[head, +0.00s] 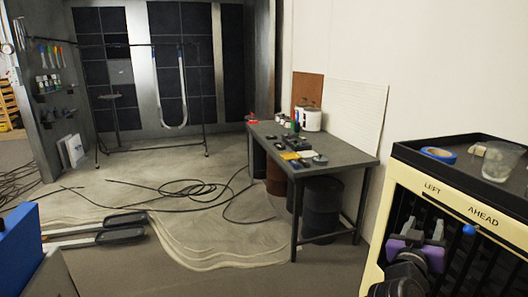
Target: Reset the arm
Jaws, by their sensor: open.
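My gripper (422,229) is at the lower right in the head view, at the end of my dark arm. It points up and away, with two pale grey fingers standing apart above a purple part. It is open, and I see nothing between the fingers. It shows in front of the dark slotted face of a cream-framed cabinet (409,180) marked "LEFT" and "AHEAD". I cannot tell whether it touches the cabinet. The rest of my arm is cut off by the bottom edge of the picture.
A blue knob (469,230) shows right of my gripper. Blue tape (438,155) and a clear cup (501,162) sit on the cabinet. A dark workbench (345,156) stands left of it. Black cables (190,190) lie on the floor. Open floor lies between bench and cabinet.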

